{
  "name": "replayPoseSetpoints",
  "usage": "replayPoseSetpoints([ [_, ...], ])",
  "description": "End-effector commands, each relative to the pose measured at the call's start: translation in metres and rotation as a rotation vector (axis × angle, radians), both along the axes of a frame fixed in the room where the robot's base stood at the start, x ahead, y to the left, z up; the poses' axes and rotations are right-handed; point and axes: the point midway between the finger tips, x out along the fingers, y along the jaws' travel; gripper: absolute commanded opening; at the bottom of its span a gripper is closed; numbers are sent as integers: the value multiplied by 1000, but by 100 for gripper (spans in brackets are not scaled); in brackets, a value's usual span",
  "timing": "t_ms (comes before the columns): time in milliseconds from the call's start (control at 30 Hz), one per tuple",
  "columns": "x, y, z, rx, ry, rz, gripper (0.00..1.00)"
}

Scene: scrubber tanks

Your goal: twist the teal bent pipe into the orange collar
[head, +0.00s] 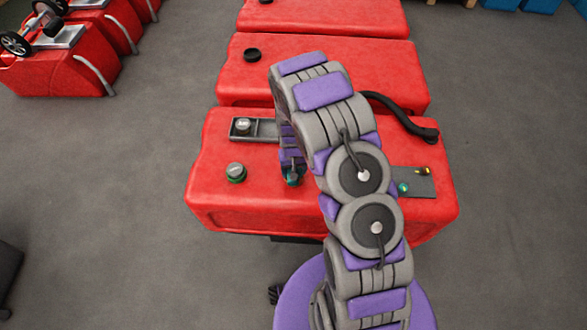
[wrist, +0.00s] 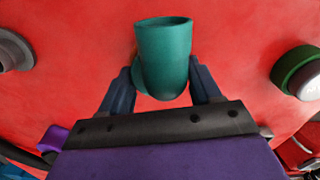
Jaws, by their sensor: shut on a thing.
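The teal bent pipe (wrist: 165,52) stands between the two fingers of my gripper (wrist: 163,88) in the wrist view, with its open end towards the top of the picture. My gripper is shut on it, one finger on each side. In the head view the pipe (head: 295,179) shows as a small teal patch below my gripper (head: 292,170), over the top of the nearest red tank. A thin orange edge (wrist: 135,62) shows at the pipe's left side in the wrist view and may be the collar. The rest of it is hidden, so I cannot tell how the pipe sits in it.
The red tank (head: 220,200) has a green-rimmed cap (head: 236,172) at left and a tray (head: 265,129) with a grey cap behind it. A grey plate (head: 420,186) at right holds small teal and yellow parts. A black hose (head: 400,112) curves behind my arm.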

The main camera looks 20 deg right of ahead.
Motion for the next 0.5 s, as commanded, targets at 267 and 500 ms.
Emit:
replayPoseSetpoints([
  [267, 0, 0, 0, 0, 1, -101, 18],
  [500, 0, 0, 1, 0, 0, -145, 18],
])
